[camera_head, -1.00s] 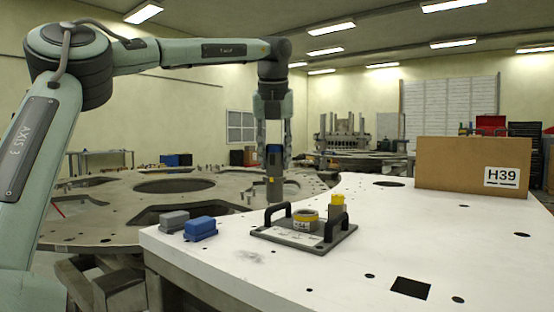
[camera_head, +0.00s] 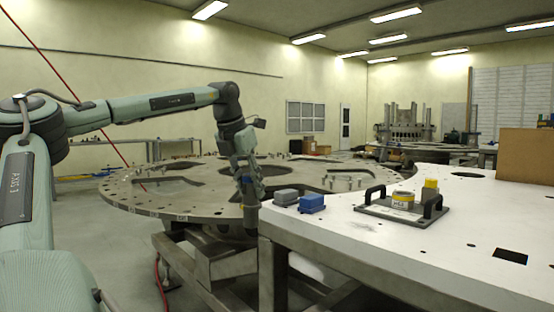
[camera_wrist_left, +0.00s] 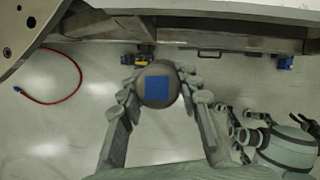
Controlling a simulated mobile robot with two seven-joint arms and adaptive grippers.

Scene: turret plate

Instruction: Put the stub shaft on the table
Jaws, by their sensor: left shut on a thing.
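My left gripper (camera_head: 250,190) is shut on the stub shaft (camera_head: 251,220), a dark upright cylinder. In the head view it hangs just off the left corner of the white table (camera_head: 400,250), with the round turret plate (camera_head: 140,205) behind it. In the left wrist view the shaft's round end (camera_wrist_left: 158,66) carries a blue square and sits between the fingers. Bare floor shows below it, and a table or frame edge runs along the top.
A grey block (camera_head: 285,196) and a blue block (camera_head: 312,204) lie near the table's left corner. A dark plate (camera_head: 375,211) with two handles holds a ring (camera_head: 403,200) and a yellow-topped piece (camera_head: 430,189). A cardboard box (camera_head: 527,155) stands far right. The front tabletop is mostly clear.

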